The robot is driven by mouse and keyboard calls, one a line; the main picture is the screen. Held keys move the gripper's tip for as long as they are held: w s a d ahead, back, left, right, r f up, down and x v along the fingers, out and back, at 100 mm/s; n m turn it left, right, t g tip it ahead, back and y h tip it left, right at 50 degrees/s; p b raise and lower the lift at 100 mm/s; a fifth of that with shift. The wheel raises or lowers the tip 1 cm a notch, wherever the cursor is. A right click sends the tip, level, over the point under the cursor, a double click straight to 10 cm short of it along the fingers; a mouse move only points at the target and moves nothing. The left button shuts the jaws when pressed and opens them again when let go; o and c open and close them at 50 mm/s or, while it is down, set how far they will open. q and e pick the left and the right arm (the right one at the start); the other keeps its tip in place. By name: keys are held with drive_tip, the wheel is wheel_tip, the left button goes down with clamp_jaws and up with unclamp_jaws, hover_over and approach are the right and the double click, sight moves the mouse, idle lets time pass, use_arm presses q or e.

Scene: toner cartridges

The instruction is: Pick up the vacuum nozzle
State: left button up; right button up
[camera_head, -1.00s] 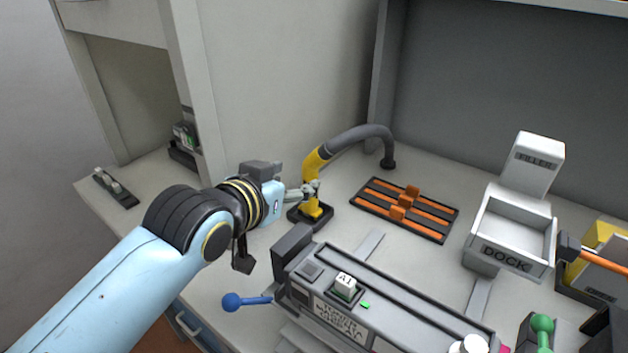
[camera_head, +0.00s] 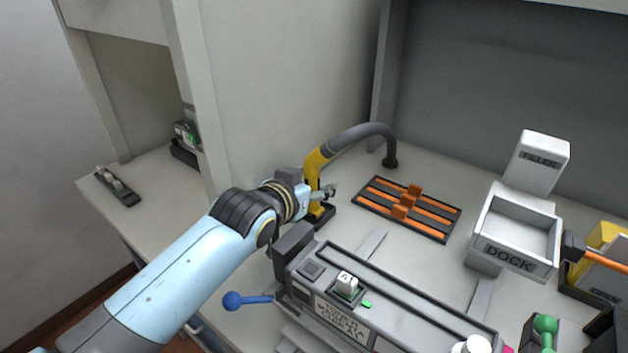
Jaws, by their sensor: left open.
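The yellow vacuum nozzle (camera_head: 314,168) stands upright in a small dark holder (camera_head: 319,217) on the bench. A grey hose (camera_head: 359,136) arches from its top to a dark socket at the back. My left gripper (camera_head: 325,192) is at the nozzle's middle, with its jaws open. A finger shows just right of the yellow body; the other finger is partly hidden, so I cannot tell whether they touch it. My right gripper is not in view.
A grey machine (camera_head: 370,300) with a blue-knobbed lever (camera_head: 233,300) stands in front. An orange-striped rack (camera_head: 408,207) lies to the right, beside a white dock (camera_head: 516,235) and filler (camera_head: 540,160). A cabinet wall (camera_head: 280,80) rises behind the gripper.

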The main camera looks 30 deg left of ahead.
use_arm(q)
clamp_jaws()
